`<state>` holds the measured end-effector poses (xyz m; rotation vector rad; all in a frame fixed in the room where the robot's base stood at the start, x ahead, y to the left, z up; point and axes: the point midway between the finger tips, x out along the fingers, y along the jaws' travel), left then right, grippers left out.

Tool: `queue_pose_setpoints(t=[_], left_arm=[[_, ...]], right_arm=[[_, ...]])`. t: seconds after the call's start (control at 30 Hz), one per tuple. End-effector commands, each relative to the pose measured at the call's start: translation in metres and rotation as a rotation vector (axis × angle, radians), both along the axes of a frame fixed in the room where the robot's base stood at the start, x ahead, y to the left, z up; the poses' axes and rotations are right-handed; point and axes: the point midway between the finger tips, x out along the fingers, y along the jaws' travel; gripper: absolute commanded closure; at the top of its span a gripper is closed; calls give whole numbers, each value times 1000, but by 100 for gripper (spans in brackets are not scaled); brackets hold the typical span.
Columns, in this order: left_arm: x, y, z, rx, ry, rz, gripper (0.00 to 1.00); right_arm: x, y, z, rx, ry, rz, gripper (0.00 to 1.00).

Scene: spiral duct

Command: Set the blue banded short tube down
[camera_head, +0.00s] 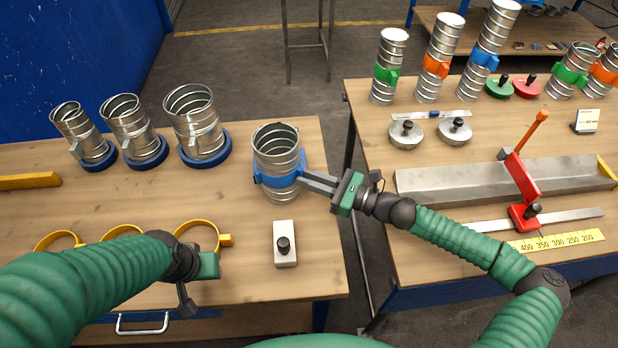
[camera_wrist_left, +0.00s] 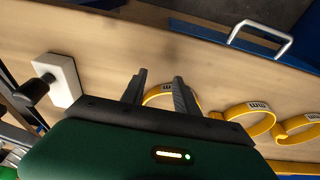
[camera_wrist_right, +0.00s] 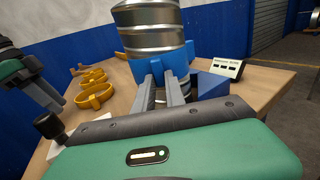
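The blue banded short tube (camera_head: 276,150) is an open-topped silver spiral duct with a blue band (camera_head: 278,180) around its lower part. It is upright over the right end of the left table; whether its bottom edge touches the wood cannot be told. My right gripper (camera_head: 306,181) reaches it from the right and is shut on the blue band's tab. In the right wrist view the fingers (camera_wrist_right: 164,92) meet the band, hiding the tube's bottom. My left gripper (camera_head: 184,298) is empty near the table's front edge; its fingers (camera_wrist_left: 160,90) are apart in the left wrist view.
Three silver tubes on blue rings (camera_head: 205,155) stand to the left. Yellow ring clamps (camera_head: 200,224) and a white block with a black knob (camera_head: 285,252) lie in front. A blue block (camera_wrist_right: 211,86) is close beside the band. The right table (camera_head: 360,100) holds banded tubes and tools.

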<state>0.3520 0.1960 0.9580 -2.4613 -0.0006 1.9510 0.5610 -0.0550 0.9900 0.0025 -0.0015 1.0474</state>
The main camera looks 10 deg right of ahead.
Motion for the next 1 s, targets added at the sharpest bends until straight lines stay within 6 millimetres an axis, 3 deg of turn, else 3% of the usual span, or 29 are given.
queue_pose_setpoints(t=[0.17,0.53,0.9,1.0], left_arm=[[0,0,0,0,0,0,64],[0,0,-2,0,0,0,64],[0,0,-10,0,0,0,64],[0,0,-11,0,0,0,64]], right_arm=[[0,0,0,-1,0,0,64],[-4,-9,0,-2,-1,-1,64],[-47,-85,-1,-4,1,-4,64],[-55,-98,-1,-2,0,-2,64]])
